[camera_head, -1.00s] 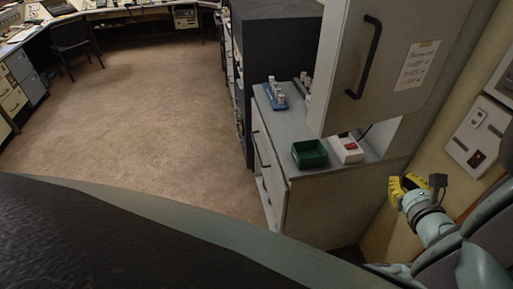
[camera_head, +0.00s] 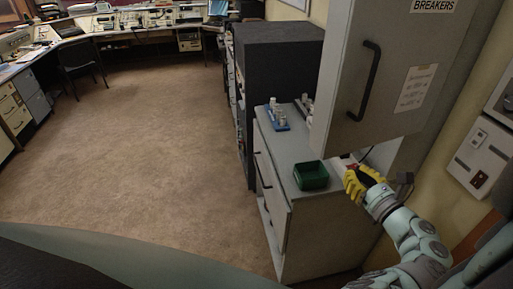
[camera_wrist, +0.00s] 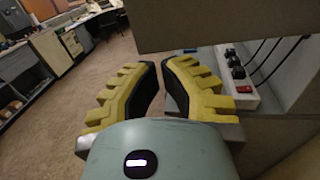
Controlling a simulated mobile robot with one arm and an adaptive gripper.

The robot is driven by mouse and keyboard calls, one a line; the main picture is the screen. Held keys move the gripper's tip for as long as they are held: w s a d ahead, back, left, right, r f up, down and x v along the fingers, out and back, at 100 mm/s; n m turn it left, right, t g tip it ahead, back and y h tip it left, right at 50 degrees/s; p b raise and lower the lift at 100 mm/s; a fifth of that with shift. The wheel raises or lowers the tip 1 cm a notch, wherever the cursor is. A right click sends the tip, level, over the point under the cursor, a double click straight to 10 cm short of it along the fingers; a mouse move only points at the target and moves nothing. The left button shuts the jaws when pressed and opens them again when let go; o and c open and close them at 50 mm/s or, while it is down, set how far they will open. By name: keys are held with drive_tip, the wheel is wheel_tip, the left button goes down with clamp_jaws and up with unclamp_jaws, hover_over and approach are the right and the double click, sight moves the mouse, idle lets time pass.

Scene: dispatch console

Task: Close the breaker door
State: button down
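The breaker door (camera_head: 342,95) is a large grey panel with a black bar handle (camera_head: 370,82), a "BREAKERS" label and a paper notice (camera_head: 416,88). It stands out from the wall cabinet above the counter; its exact angle is hard to tell. In the wrist view, the door (camera_wrist: 230,22) crosses the top right, its lower edge above and beyond my fingers. My gripper (camera_head: 350,180), with yellow ribbed fingers, is below the door, beside the counter, apart from the handle. In the wrist view my gripper (camera_wrist: 160,64) is open with a narrow, empty gap.
A grey counter cabinet (camera_head: 285,160) holds a green bin (camera_head: 311,176) and a blue rack (camera_head: 278,117) of small containers. A white strip (camera_wrist: 243,97) with black plugs, cables and a red part lies right of my fingers. A dark cabinet (camera_head: 275,60) stands behind. Open floor (camera_head: 150,140) is at left.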

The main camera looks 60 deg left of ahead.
sight(334, 153)
drive_tip(key=p+x, duration=0.2)
drive_tip(key=x, duration=0.4)
drive_tip(key=shift+a, duration=0.55)
